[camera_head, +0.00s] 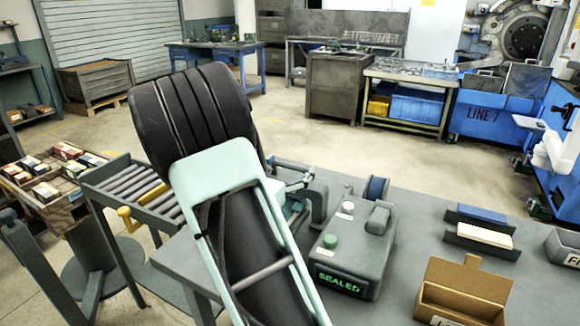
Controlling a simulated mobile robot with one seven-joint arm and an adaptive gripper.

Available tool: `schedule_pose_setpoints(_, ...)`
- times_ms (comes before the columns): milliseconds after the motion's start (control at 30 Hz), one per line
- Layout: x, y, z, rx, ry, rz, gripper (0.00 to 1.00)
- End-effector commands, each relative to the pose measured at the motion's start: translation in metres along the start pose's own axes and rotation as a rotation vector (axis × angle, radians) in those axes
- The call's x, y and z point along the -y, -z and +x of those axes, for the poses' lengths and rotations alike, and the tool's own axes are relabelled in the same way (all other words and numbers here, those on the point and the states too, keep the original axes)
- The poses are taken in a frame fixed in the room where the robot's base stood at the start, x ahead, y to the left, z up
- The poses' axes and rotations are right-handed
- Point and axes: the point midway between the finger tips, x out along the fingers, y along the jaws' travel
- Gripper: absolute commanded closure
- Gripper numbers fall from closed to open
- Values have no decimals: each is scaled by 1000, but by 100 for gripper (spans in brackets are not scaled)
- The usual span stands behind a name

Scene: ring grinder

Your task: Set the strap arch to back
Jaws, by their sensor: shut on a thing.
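The sealing machine (355,250) is a grey box on the grey bench, with a green button on top and a lit green "SEALED" display on its front. The grey strap arch (319,200) stands at the machine's left, partly covered by my arm. My gripper (303,182) shows only as a small part beside my arm, at the upper left of the arch. It is shut on the arch, though the fingertips and the contact are mostly hidden.
A blue reel (376,188) sits behind the machine. An open cardboard box (463,290) stands at right, with a rack (482,232) holding blue and cream blocks behind it. A roller conveyor (140,195) adjoins the bench at left. Bare bench lies between machine and box.

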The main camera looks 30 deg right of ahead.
Motion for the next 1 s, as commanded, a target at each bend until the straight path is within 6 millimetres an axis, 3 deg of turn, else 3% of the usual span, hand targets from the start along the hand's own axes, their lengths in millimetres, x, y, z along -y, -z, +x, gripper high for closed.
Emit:
schedule_pose_setpoints(167,0,0,0,0,0,0,60)
schedule_pose_setpoints(367,0,1,9,1,1,0,60)
schedule_pose_setpoints(1000,1,2,145,3,1,0,60)
